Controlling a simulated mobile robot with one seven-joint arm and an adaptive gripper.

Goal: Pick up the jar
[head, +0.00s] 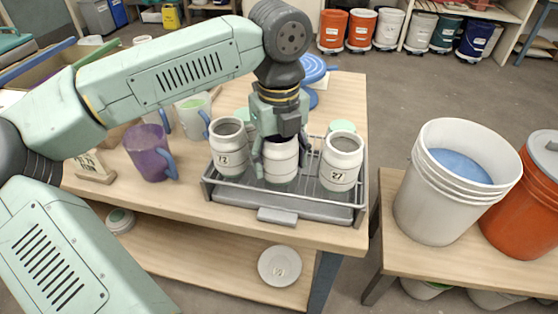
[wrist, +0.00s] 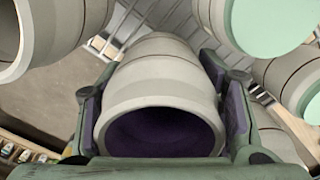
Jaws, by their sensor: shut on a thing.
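The jar (head: 281,164) is a pale cream jar in the middle of the front row on a metal rack. In the wrist view the jar (wrist: 160,72) fills the space between the two fingers, its dark open mouth toward the camera. My gripper (head: 279,152) comes down on it from above, and its fingers also show in the wrist view (wrist: 163,105) on both sides of the jar. It is shut on the jar. I cannot tell whether the jar's base touches the rack.
A jar marked 13 (head: 230,152) stands close on the left and a jar marked 27 (head: 340,165) close on the right. More jars stand behind on the rack (head: 213,195). A purple mug (head: 148,155) stands further left. A white bucket (head: 440,205) stands on the right-hand bench.

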